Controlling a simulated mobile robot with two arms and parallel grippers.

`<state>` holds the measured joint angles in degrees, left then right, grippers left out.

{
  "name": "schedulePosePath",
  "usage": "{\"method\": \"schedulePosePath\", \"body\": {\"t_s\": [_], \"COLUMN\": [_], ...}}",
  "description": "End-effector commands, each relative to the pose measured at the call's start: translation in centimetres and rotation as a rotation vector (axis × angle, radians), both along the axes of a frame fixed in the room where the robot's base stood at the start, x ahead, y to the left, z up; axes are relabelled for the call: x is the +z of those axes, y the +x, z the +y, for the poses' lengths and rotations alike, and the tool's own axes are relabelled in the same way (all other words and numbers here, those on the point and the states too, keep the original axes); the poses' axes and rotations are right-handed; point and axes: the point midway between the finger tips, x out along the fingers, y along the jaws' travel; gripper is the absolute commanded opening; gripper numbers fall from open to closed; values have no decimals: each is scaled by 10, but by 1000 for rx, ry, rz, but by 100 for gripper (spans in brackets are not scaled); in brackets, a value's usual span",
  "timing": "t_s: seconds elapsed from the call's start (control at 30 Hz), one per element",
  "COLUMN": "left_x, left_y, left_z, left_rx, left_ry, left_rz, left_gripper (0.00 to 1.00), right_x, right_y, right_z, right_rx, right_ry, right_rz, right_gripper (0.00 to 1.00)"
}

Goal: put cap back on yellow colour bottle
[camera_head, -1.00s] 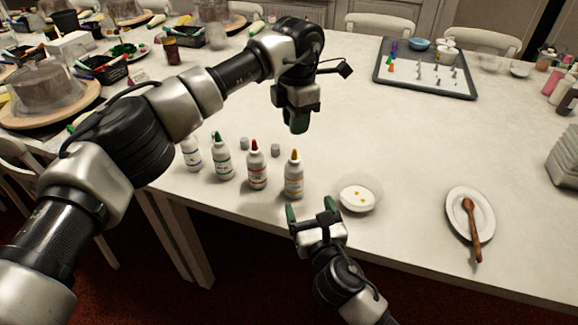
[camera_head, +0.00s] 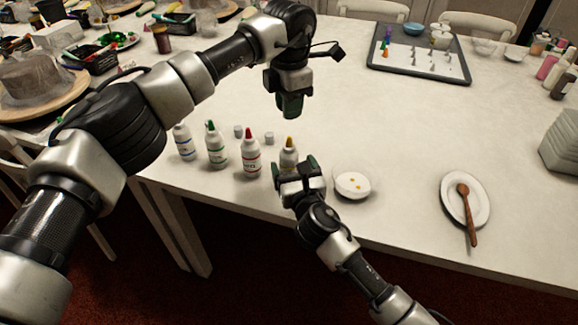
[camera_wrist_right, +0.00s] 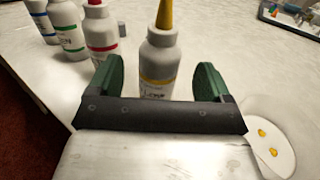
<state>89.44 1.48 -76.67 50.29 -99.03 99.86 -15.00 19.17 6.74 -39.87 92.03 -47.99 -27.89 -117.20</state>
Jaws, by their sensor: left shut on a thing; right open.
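The yellow colour bottle (camera_head: 288,146) stands upright near the table's front edge, at the right end of a row of bottles. Its yellow nozzle is bare. In the right wrist view the bottle (camera_wrist_right: 158,55) stands between the open green fingers. My right gripper (camera_head: 293,164) is open around its lower part, with a gap visible on both sides. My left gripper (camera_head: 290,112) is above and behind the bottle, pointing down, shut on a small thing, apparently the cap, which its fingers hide. Two grey caps (camera_head: 238,131) (camera_head: 269,138) lie on the table behind the row.
Red (camera_head: 251,158), green (camera_head: 216,150) and blue (camera_head: 184,145) bottles stand left of the yellow one. A white bowl (camera_head: 341,193) with yellow drops is close on its right. A plate (camera_head: 481,194) with a wooden spoon lies farther right. The table centre is clear.

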Motion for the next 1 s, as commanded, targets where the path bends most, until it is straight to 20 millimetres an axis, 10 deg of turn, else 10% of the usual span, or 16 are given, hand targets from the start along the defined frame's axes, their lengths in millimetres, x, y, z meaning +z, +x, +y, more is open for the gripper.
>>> {"method": "schedulePosePath", "body": {"t_s": [0.67, 1.0], "left_x": [0, 0], "left_y": [0, 0], "left_z": [0, 0], "left_rx": [0, 0], "left_ry": [0, 0], "left_rz": [0, 0], "left_gripper": [3, 3], "right_x": [0, 0], "right_y": [36, 36], "right_z": [10, 10], "right_rx": [0, 0], "right_ry": [0, 0], "right_rz": [0, 0], "right_gripper": [78, 26]}}
